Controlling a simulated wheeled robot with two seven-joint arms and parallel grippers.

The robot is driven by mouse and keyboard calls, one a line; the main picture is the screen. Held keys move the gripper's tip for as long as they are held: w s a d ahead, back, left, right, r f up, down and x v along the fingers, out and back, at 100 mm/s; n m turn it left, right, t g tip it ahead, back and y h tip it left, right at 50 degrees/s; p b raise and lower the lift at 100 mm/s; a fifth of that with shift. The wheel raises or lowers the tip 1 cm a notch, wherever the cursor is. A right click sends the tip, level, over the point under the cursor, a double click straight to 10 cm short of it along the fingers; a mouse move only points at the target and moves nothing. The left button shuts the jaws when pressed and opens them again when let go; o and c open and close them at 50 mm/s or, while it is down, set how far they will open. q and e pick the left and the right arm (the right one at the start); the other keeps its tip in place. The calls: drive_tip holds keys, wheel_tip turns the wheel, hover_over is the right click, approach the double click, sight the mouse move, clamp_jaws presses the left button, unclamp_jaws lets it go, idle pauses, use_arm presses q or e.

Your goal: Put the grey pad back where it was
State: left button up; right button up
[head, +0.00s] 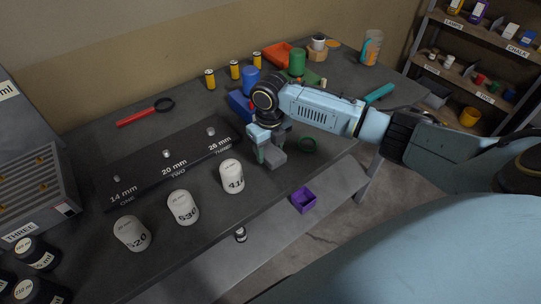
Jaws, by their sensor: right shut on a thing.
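The grey pad (275,158) shows as a small grey block at the tip of my right gripper (266,152). My right gripper points down over the dark table, to the right of the labelled black board, and is shut on the pad. The fingers partly hide the pad. I cannot tell whether the pad touches the tabletop or hangs just above it. My left gripper is not in view.
A black board (145,178) marked 14, 20 and 26 mm lies left. White cylinders (231,176) stand along the front edge.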

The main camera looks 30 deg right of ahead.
sight(270, 150)
drive_tip(key=shift+f, duration=1.55)
drive_tip(key=shift+f, duration=0.2)
drive_tip(key=o, duration=0.9)
drive_tip(key=shift+o, duration=0.2)
wheel_tip(270, 150, up, 12)
drive_tip(key=shift+r, duration=0.25)
